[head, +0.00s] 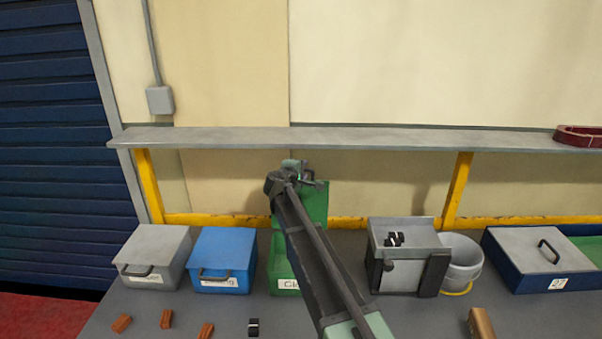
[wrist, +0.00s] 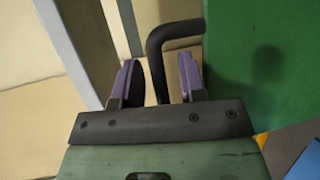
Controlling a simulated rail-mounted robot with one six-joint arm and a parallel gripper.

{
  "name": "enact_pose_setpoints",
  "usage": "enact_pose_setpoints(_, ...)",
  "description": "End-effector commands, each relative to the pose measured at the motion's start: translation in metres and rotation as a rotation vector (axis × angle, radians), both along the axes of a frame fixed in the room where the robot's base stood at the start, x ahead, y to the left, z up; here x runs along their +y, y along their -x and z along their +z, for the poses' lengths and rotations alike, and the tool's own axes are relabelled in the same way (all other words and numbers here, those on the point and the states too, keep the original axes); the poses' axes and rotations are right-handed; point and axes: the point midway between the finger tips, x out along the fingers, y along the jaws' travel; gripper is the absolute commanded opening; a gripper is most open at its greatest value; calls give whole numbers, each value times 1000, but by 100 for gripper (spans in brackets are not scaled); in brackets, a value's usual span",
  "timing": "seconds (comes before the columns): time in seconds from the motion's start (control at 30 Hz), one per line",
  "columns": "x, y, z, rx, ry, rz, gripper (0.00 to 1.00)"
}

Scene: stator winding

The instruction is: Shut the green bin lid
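The green bin (head: 280,268) stands on the bench, partly hidden behind my arm. Its green lid (head: 314,205) stands upright, open, at the back of the bin. The lid also fills the right side of the wrist view (wrist: 265,70). My gripper (head: 311,178) is at the upper part of the raised lid. In the wrist view my gripper (wrist: 158,78) has its two purple-padded fingers apart, one on each side of the lid's black handle (wrist: 156,60). Gaps show between the fingers and the handle, so it does not look gripped.
A blue bin (head: 222,258) and a grey bin (head: 155,252), both closed, stand left of the green bin. A grey fixture (head: 404,250) and a white bucket (head: 461,262) stand to the right. A shelf (head: 370,138) runs behind, above the lid.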

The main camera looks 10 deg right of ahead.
Motion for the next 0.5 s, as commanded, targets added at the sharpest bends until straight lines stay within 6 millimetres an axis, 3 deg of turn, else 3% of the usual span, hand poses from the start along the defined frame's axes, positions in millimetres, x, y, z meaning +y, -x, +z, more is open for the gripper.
enact_pose_setpoints(0.2, 0, 0, 0, 0, 0, 0, 36)
enact_pose_setpoints(0.43, 0, 0, 0, 0, 0, 0, 1)
enact_pose_setpoints(0.5, 0, 0, 0, 0, 0, 0, 0)
